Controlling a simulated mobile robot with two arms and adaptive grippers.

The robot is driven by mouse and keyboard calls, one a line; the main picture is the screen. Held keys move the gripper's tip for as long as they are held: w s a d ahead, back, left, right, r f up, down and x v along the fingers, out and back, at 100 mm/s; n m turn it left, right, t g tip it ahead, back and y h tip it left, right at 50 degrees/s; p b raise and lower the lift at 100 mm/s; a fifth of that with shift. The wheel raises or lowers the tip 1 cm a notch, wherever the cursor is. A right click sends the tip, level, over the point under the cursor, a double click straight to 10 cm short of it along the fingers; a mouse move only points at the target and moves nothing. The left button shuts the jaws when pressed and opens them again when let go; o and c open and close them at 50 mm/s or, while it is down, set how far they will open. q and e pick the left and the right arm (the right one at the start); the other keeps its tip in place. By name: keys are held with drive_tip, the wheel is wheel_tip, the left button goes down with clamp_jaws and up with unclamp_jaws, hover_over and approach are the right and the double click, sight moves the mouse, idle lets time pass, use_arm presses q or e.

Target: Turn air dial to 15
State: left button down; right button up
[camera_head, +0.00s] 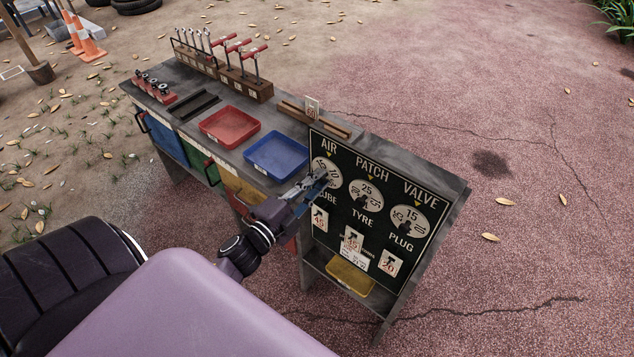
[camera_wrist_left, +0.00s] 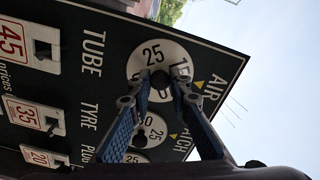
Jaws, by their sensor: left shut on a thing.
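The black sign board (camera_head: 345,235) has three round white dials with yellow markers, labelled AIR, PATCH and VALVE. The AIR dial (camera_head: 320,166) is the left one, partly covered by my left gripper (camera_head: 318,181). In the left wrist view the AIR dial (camera_wrist_left: 140,62) shows 25 and 15. The 15 lies on the side towards the yellow marker (camera_wrist_left: 198,84); exact alignment is hard to tell. My right gripper is not in view.
The PATCH dial (camera_head: 366,196) and VALVE dial (camera_head: 410,219) sit to the right on the board, with price cards below. A blue tray (camera_head: 276,156) and red tray (camera_head: 230,127) are on the cart top. A yellow tray (camera_head: 349,276) sits on the lower shelf.

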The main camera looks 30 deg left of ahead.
use_arm(q)
drive_tip(key=m, duration=0.3)
drive_tip(key=shift+f+m+b, duration=0.1)
drive_tip(key=shift+m+b, duration=0.2)
drive_tip(key=shift+b, duration=0.1)
drive_tip(key=shift+m+b, duration=0.45)
drive_tip(key=shift+m, duration=1.15)
drive_tip(key=c, duration=1.8)
unclamp_jaws()
drive_tip(key=shift+o, duration=0.2)
drive_tip(key=shift+s, duration=0.1)
drive_tip(key=s, duration=1.1)
drive_tip(key=shift+s+a, duration=0.4)
drive_tip(key=shift+a, duration=0.05)
